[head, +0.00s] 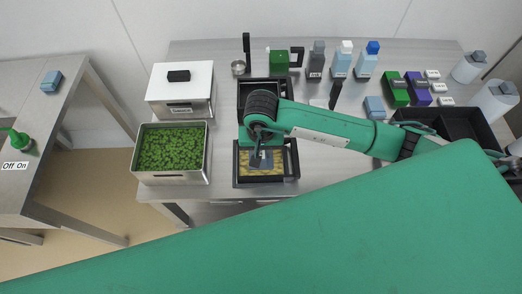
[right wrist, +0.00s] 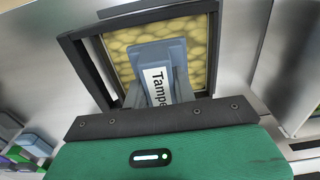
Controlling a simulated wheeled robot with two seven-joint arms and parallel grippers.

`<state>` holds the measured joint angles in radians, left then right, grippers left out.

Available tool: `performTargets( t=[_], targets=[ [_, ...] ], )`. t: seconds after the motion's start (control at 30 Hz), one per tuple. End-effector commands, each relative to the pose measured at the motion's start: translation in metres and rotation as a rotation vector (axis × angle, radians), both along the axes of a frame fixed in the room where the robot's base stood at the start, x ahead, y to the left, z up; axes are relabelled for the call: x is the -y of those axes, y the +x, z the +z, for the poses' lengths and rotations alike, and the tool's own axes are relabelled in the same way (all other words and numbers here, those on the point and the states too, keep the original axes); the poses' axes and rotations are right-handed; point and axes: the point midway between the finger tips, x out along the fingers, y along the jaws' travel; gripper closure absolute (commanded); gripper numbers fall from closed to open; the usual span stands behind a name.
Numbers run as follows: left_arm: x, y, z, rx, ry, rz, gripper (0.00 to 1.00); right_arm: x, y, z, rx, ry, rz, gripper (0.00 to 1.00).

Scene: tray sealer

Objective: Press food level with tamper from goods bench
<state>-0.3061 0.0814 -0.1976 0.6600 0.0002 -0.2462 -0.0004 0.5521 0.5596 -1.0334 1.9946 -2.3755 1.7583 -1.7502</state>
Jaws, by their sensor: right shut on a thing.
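My right gripper (head: 260,150) is shut on the blue-grey tamper (right wrist: 155,58), whose white label reads "Tampe…" in the right wrist view. The tamper also shows in the head view (head: 263,162), above or on the yellow, lumpy food (head: 282,161) in a black tray (head: 236,168). The tray's black rim (right wrist: 78,66) and the food (right wrist: 197,42) frame the tamper in the right wrist view. I cannot tell whether the tamper's base touches the food. My left gripper is not in view.
Left of the tray stand a steel pan of green herbs (head: 205,160) and a white lidded box (head: 188,76). Another black tray (head: 242,92) is behind the arm. Bottles (head: 343,62) and coloured boxes (head: 396,90) stand at the back right. A side table (head: 55,110) is at left.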

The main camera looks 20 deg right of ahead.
Motion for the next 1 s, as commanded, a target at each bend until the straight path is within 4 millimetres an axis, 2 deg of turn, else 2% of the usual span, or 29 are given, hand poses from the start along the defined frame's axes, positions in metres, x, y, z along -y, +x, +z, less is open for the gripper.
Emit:
performTargets(
  t=[0.3, 1.0],
  targets=[
    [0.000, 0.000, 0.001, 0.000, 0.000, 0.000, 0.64, 0.000, -0.002, -0.001, -0.007, -0.004, 0.001, 1.00],
    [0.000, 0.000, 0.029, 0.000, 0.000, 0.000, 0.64, 0.000, 0.000, 0.065, -0.001, -0.001, 0.001, 1.00]
  ],
)
